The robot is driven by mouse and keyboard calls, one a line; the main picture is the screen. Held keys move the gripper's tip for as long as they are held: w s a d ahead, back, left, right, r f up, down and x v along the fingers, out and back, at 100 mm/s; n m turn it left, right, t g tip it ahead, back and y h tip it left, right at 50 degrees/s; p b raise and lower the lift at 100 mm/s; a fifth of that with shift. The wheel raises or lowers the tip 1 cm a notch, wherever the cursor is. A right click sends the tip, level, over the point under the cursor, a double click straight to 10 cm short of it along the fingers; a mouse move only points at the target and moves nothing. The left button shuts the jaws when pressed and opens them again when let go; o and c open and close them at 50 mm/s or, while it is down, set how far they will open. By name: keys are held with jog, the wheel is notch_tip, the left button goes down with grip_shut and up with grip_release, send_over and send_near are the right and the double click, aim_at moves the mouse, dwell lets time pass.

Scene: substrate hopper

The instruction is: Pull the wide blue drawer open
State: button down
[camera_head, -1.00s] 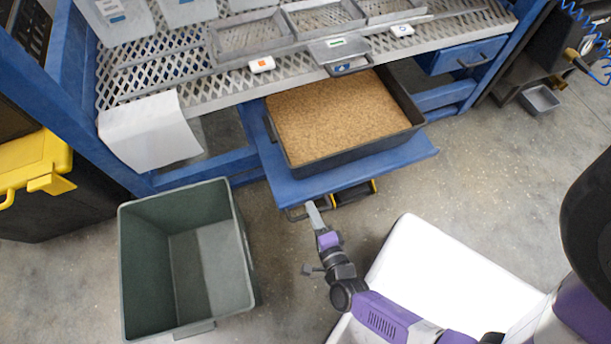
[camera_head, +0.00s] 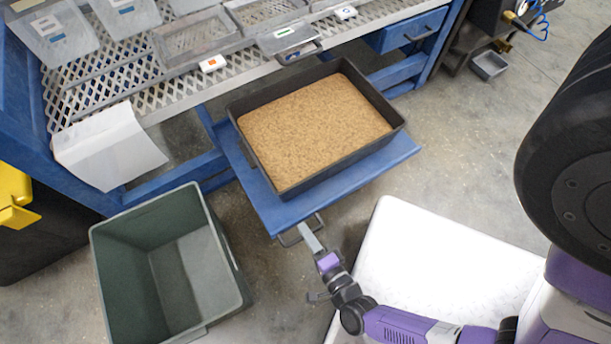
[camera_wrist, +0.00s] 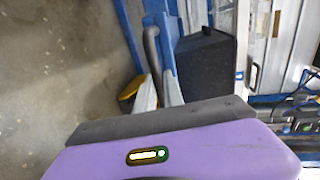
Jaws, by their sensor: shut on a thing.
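The wide blue drawer (camera_head: 348,192) is extended well out from under the metal bench and carries a black tray (camera_head: 300,184) of brown granular substrate (camera_head: 312,125). Its dark bar handle (camera_head: 290,240) is on the front edge. My gripper (camera_head: 311,232) is shut on the handle at its right part. In the wrist view the handle (camera_wrist: 151,45) runs down to my fingertips (camera_wrist: 158,92), beside the blue drawer front (camera_wrist: 168,55). The exact contact is partly hidden by the fingers and the gripper body.
An empty green bin (camera_head: 222,285) stands on the floor left of the drawer. A small blue drawer (camera_head: 408,35) is shut at the right under the bench. A white sheet (camera_head: 108,150) hangs over the bench's front edge.

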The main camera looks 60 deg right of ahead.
jog(key=c, duration=1.5)
grip_release()
jog(key=p+v, duration=0.1)
jog(key=v, duration=0.7)
jog(key=shift+p, duration=0.4)
jog(key=shift+w, duration=0.1)
